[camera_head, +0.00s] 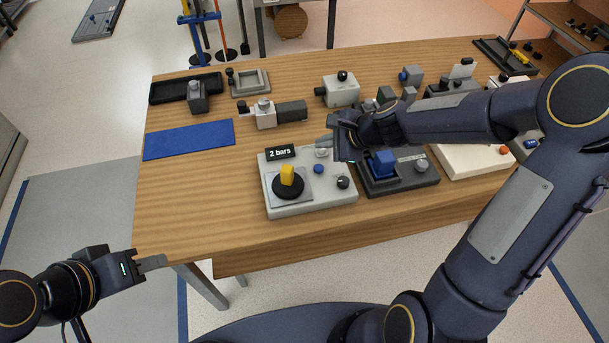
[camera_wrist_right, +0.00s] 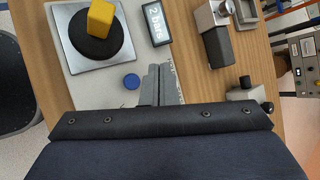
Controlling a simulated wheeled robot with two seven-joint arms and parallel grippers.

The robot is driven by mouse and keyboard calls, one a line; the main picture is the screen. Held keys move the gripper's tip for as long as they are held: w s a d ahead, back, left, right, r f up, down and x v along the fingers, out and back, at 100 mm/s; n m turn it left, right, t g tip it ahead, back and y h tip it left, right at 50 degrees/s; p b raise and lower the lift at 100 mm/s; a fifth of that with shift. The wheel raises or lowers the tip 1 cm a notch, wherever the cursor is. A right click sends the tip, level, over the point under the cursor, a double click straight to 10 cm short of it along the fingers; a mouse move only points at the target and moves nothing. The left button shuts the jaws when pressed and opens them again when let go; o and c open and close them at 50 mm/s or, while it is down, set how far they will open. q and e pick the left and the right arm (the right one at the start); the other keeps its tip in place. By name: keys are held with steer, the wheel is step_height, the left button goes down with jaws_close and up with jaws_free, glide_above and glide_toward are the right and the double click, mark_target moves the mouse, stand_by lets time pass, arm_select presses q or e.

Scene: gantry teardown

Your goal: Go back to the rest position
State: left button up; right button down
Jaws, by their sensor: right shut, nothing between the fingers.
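My right gripper (camera_head: 324,144) is over the table, above the back right part of a light grey box (camera_head: 312,202) with a yellow knob (camera_head: 287,175) and a "2 bars" label (camera_head: 280,153). In the right wrist view its fingers (camera_wrist_right: 161,84) are together and empty, beside a blue button (camera_wrist_right: 131,81). I cannot tell whether they touch the box. My left gripper (camera_head: 152,263) is off the table's front left corner, with nothing seen in it. Its fingers show as one grey bar, so its opening is unclear.
A dark fixture with a blue block (camera_head: 382,163) stands right of the box, close under my right arm. Behind are a grey cylinder part (camera_head: 278,114), a white block (camera_head: 341,90) and a black tray (camera_head: 170,91). A blue mat (camera_head: 188,139) lies left. The table's front left is clear.

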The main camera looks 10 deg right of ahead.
stand_by(0.4)
steer(key=s+d+r+n, duration=0.2)
steer(key=s+r+n, duration=0.7)
steer(key=s, duration=0.5)
steer(key=s+d+n+g+h, duration=0.1)
steer(key=s+d+n+h, duration=0.1)
steer(key=s+n, duration=0.5)
steer(key=s+d, duration=0.1)
steer(key=s, duration=0.5)
steer(key=shift+f+n+h, duration=0.25)
steer(key=shift+n+h, duration=0.05)
stand_by(0.6)
